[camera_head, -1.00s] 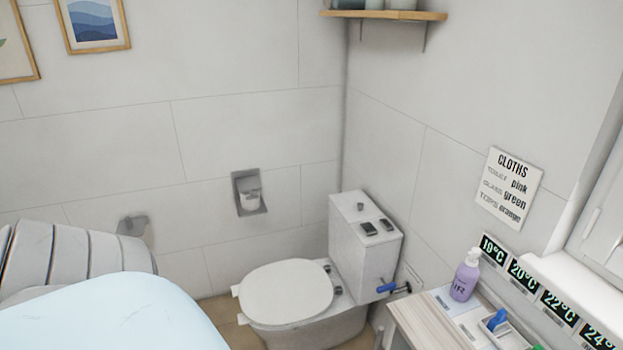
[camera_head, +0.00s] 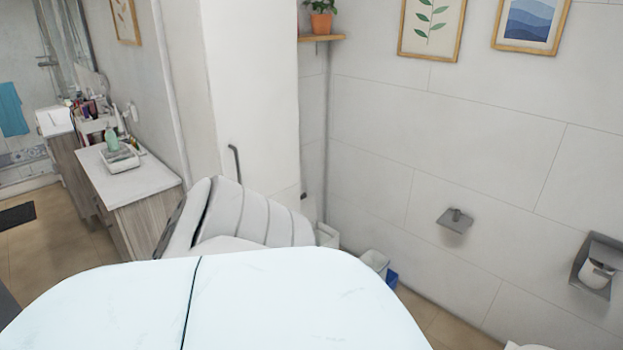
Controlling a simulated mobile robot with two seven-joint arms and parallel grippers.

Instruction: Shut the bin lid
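Several small bins stand low by the wall in the head view, past the large pale rounded shape in the foreground. One is a white bin (camera_head: 327,236) beside the white column. Another is a pale bin (camera_head: 374,261) further right, with a blue container (camera_head: 392,279) beside it. Their lower parts are hidden, and they are too small to tell which has a lid or whether one is open. Neither of my grippers is in view.
A wooden cabinet (camera_head: 128,178) with a white top holding a tray and bottle stands at the left. Bare tiled floor (camera_head: 75,255) shows at the left.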

